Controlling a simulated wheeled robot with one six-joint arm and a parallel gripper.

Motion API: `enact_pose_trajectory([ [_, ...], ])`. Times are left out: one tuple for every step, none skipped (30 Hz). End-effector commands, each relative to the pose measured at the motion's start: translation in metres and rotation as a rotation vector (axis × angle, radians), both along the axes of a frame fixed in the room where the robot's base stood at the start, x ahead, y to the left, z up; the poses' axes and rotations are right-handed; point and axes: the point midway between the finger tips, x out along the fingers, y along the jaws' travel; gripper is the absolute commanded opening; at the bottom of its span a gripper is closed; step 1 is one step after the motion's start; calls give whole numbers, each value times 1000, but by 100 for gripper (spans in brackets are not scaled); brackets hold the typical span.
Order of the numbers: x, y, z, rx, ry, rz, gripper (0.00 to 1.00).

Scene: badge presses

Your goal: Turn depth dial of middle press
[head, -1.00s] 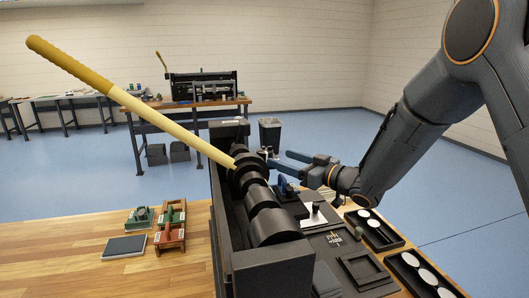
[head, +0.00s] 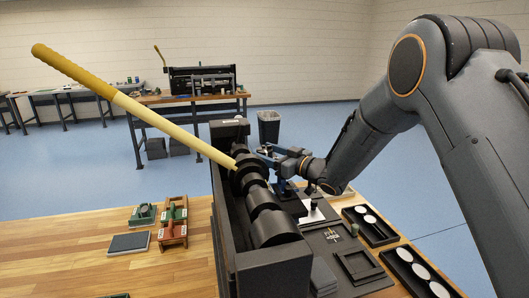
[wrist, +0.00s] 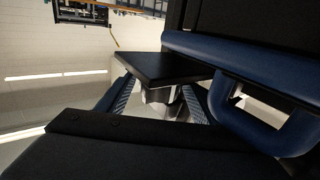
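A black press (head: 285,262) with a long cream lever and yellow grip (head: 70,70) stands on the wooden bench near me. Black drums (head: 268,229) line its middle. My gripper (head: 262,152) is at the press's far right side, beside the far drum. In the wrist view its fingers (wrist: 160,104) are spread either side of a small silver part (wrist: 160,95) under a black plate (wrist: 165,66). Contact cannot be made out. A blue loop-shaped part (wrist: 262,125) is close on the right. I cannot tell which part is the depth dial; my gripper hides some of that area.
Trays of white discs (head: 371,226) (head: 415,273) lie to the press's right. Red and green small fixtures (head: 173,222) and a grey pad (head: 128,243) lie left. Another lever press (head: 200,85) stands on a far bench. A black bin (head: 269,127) stands behind.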

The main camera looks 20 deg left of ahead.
Motion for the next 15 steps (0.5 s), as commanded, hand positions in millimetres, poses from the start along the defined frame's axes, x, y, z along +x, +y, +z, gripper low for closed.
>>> enact_pose_trajectory([
  [0, 0, 0, 0, 0, 0, 53],
  [0, 0, 0, 0, 0, 0, 48],
  [0, 0, 0, 0, 0, 0, 42],
  [0, 0, 0, 0, 0, 0, 37],
  [0, 0, 0, 0, 0, 0, 31],
  [0, 0, 0, 0, 0, 0, 25],
  [0, 0, 0, 0, 0, 0, 20],
  [0, 0, 0, 0, 0, 0, 20],
  [0, 0, 0, 0, 0, 0, 20],
  [0, 0, 0, 0, 0, 1, 20],
  [0, 0, 0, 0, 0, 2, 20],
  [0, 0, 0, 0, 0, 6, 20],
  [0, 0, 0, 1, 0, 9, 20],
  [1, 0, 0, 1, 0, 14, 20],
  [1, 0, -1, 1, -1, 23, 20],
])
